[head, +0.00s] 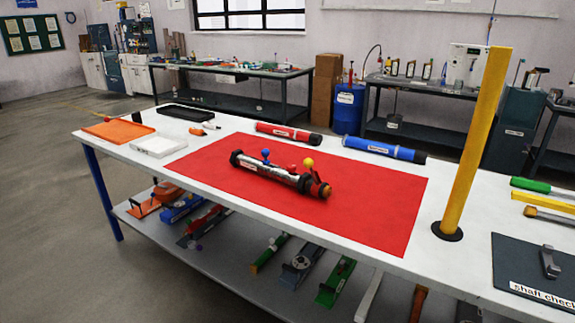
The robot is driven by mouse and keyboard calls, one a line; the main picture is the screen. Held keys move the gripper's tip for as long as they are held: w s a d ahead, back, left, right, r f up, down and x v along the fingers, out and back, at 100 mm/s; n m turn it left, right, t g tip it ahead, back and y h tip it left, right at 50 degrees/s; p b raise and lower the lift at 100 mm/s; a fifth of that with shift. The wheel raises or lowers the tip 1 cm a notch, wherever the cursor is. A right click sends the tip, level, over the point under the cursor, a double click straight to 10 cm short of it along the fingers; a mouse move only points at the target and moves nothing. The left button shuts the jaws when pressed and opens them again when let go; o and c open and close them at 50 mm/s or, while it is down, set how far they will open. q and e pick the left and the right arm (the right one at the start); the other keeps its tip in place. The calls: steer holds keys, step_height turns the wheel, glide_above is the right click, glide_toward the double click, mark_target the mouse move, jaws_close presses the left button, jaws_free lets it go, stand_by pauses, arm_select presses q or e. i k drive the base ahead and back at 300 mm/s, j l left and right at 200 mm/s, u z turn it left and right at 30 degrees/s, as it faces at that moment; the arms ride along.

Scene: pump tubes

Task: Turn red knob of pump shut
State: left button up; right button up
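The pump (280,173) is a dark and silver tube with black end collars, lying diagonally on the red mat (375,205). Several knobs show on it: a blue ball knob (265,153) near its left end, a yellow ball knob (309,162) near its right end, and small red parts (292,169) between them. A red part also sits by the right end. Which red part is the red knob is too small to tell. Neither of my grippers is in view.
A red tube (288,134) and a blue tube (383,149) lie behind the mat. A tall yellow post (475,145) stands right of it. An orange tray (118,131), white tray (159,146) and black tray (187,113) are at the left. The mat around the pump is clear.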

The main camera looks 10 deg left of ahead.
mark_target(292, 168)
steer(key=i+j, duration=0.15)
steer(key=j, duration=0.2)
steer(key=i+j, duration=0.15)
steer(key=j, duration=0.25)
steer(key=i+j+z, duration=0.1)
steer(key=j, duration=0.25)
steer(key=i+j, duration=0.2)
steer(key=j, duration=0.15)
steer(key=i+j, duration=0.15)
steer(key=j, duration=0.25)
